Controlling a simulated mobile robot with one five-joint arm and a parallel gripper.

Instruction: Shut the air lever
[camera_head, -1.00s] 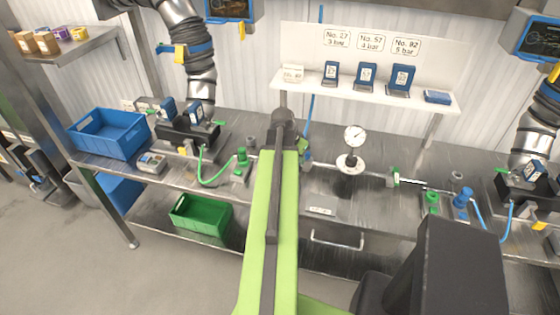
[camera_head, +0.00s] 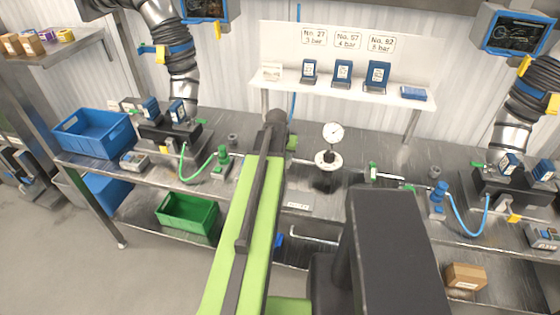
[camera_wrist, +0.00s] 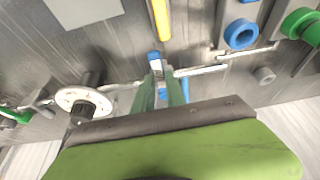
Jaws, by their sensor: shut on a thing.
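In the wrist view my gripper (camera_wrist: 164,84) has its two green fingers close together at the metal air line. A blue piece, which looks like the air lever (camera_wrist: 153,57), shows at the fingertips, and a little blue shows between the fingers. The fingers are shut on it; they cover most of it, so its exact angle cannot be told. A yellow bar (camera_wrist: 161,18) stands just beyond, apart from the fingers. In the head view my green arm hides the lever and most of the gripper.
The pressure gauge (camera_head: 333,132) stands right of my arm; its white base (camera_wrist: 84,101) is left in the wrist view. A green valve knob (camera_head: 222,154) and blue regulator (camera_head: 439,190) flank the bench. A blue crate (camera_head: 94,133) and cardboard box (camera_head: 465,275) sit further out.

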